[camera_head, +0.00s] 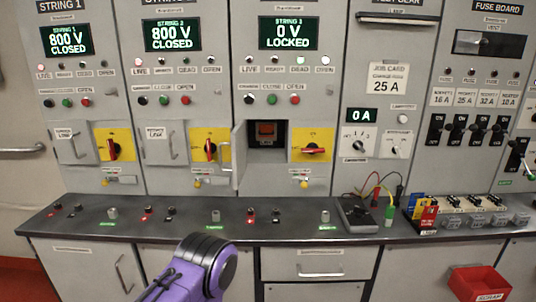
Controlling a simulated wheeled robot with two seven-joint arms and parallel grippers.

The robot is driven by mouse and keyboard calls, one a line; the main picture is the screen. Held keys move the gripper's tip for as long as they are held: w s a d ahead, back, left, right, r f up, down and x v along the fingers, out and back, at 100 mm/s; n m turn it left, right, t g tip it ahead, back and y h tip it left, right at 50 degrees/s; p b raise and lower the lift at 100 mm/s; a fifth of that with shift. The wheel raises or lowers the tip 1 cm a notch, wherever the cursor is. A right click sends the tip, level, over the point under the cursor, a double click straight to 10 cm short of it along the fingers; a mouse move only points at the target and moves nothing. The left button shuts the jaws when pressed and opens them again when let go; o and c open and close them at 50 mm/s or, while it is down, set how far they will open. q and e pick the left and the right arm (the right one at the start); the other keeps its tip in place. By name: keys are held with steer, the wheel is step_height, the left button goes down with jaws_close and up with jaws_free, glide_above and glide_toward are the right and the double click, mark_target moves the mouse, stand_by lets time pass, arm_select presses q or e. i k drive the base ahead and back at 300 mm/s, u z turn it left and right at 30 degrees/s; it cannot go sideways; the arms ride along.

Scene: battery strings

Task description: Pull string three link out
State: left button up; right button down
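The string three panel has a screen (289,34) reading 0 V LOCKED. Below it, the link compartment (266,142) stands open, its small door (239,157) swung out to the left. A red-orange link (266,129) sits in the upper part of the dark compartment. To its right, the red handle (313,150) on a yellow plate lies level. The DEAD and OPEN lamps on this panel look lit white. Neither gripper shows; only a purple and black link of my arm comes up at the bottom, left of centre.
String one (66,40) and string two (172,36) read 800 V CLOSED, with link doors shut. A dark counter (290,230) runs below, holding a meter (355,215) with leads and several small posts. A red scrap bin (479,283) is at lower right.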

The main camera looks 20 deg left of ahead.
mark_target(266, 130)
steer(key=z, duration=1.4)
steer(key=k, duration=1.45)
steer(key=u, duration=1.75)
steer(key=i, duration=0.5)
steer(key=z, duration=0.5)
steer(key=k, duration=0.5)
steer(key=z, duration=0.75)
steer(key=i, duration=0.55)
steer(key=u, duration=0.75)
steer(key=i, duration=0.75)
steer(key=u, duration=0.9)
